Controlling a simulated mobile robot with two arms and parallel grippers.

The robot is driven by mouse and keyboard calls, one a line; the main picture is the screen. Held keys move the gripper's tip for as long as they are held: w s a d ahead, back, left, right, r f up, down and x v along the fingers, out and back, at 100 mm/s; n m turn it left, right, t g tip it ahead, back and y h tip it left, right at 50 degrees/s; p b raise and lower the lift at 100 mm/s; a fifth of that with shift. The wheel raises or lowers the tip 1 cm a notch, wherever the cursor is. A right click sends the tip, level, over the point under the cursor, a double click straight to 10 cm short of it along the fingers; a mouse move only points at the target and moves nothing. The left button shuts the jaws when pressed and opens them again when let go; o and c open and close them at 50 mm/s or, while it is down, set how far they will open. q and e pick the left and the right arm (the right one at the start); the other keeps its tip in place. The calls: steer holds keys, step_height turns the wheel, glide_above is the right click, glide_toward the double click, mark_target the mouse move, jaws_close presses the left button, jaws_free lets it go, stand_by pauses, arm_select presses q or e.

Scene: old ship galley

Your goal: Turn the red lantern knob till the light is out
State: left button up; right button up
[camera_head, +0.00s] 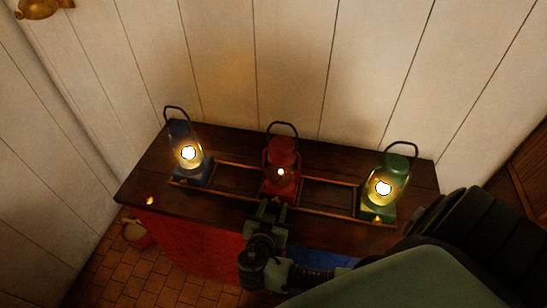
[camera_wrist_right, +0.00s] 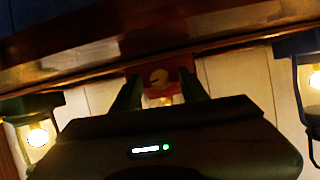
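The red lantern (camera_head: 281,176) stands upright in the middle of a wooden rack on the cabinet top. Its flame is lit but shows smaller than the lights of its neighbours. My right gripper (camera_head: 271,207) reaches the front of its base from below. The two fingers of the right gripper (camera_wrist_right: 160,84) are apart, one on each side of the knob, with gaps visible. In the head view the knob is hidden by the gripper. My left gripper is not in view.
A lit blue lantern (camera_head: 190,167) stands to the left and a lit green lantern (camera_head: 390,190) to the right, in the same rack (camera_head: 330,211). The dark cabinet top (camera_head: 145,183) has bare room at its left end. A plank wall (camera_head: 290,60) stands close behind.

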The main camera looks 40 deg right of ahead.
jaws_close()
steer(key=shift+w+a+n+g+h, duration=0.15)
steer(key=shift+n+g+h, duration=0.4)
steer(key=shift+n, duration=0.35)
steer(key=shift+n+g+h+b, duration=0.6)
steer(key=shift+n+g+h, duration=0.05)
steer(key=shift+n, duration=0.65)
steer(key=shift+w, duration=0.1)
steer(key=shift+o, duration=1.2)
jaws_free()
